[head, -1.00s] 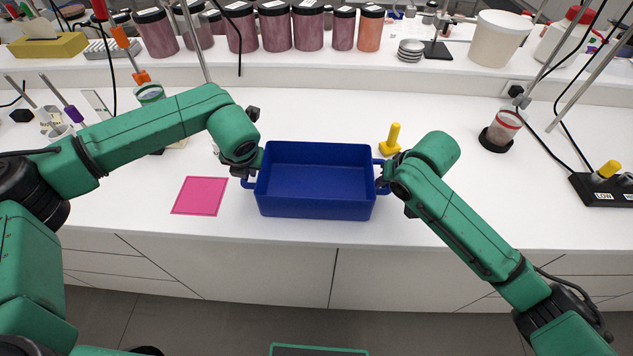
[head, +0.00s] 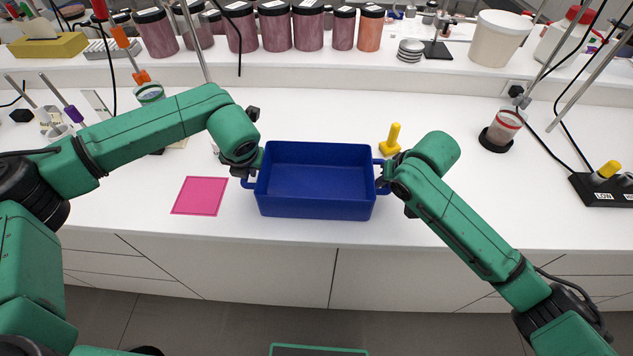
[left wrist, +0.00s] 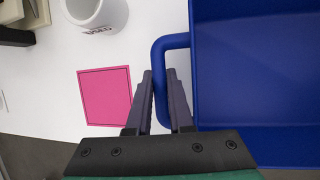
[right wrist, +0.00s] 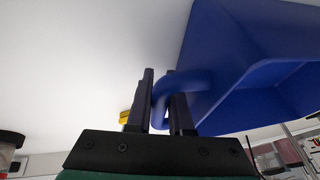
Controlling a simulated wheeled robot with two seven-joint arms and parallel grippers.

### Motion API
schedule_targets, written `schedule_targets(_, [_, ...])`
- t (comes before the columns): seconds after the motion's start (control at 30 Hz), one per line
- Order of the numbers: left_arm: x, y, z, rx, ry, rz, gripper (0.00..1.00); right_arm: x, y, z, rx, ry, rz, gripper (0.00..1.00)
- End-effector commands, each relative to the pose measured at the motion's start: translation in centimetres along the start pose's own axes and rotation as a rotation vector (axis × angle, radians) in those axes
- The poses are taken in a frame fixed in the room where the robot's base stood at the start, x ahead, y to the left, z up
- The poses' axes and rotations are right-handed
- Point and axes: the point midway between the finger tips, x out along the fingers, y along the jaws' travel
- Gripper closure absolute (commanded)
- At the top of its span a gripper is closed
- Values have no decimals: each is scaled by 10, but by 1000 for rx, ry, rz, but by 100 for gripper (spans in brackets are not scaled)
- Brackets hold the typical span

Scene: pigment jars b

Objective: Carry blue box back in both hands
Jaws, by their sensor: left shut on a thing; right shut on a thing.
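An empty blue box (head: 315,207) with a loop handle at each end is near the front of the white table in the head view. My left gripper (head: 249,176) is at its left handle; in the left wrist view the fingers (left wrist: 161,88) are shut around that handle (left wrist: 172,43). My right gripper (head: 386,182) is at the right handle; in the right wrist view its fingers (right wrist: 161,95) are shut on that handle (right wrist: 184,82). The box looks level. I cannot tell whether its base touches the table.
A pink square (head: 200,196) lies left of the box. A yellow peg-shaped thing (head: 391,141) stands just behind its right end. A white mug (left wrist: 98,12) shows in the left wrist view. A jar (head: 501,131) stands at the right. The table's front edge is close before the box.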

Motion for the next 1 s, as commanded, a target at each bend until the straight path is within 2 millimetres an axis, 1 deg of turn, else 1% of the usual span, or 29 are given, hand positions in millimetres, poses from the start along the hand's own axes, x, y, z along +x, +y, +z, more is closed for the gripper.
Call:
schedule_targets(0.6, [-1, 0, 0, 0, 1, 0, 100, -1, 0, -1, 0, 0, 0, 100])
schedule_targets(0.67, [-5, 1, 2, 0, 1, 0, 100, -5, -1, -2, 0, 1, 0, 100])
schedule_targets(0.77, [-18, 4, 7, 0, 0, 0, 100, -18, -4, -8, 0, 1, 0, 100])
schedule_targets(0.9, [-39, 9, 16, 0, 0, 0, 100, -39, -8, -17, 0, 1, 0, 100])
schedule_targets(1.0, [-48, 10, 20, 0, 0, 1, 100, -48, -10, -20, 0, 1, 0, 100])
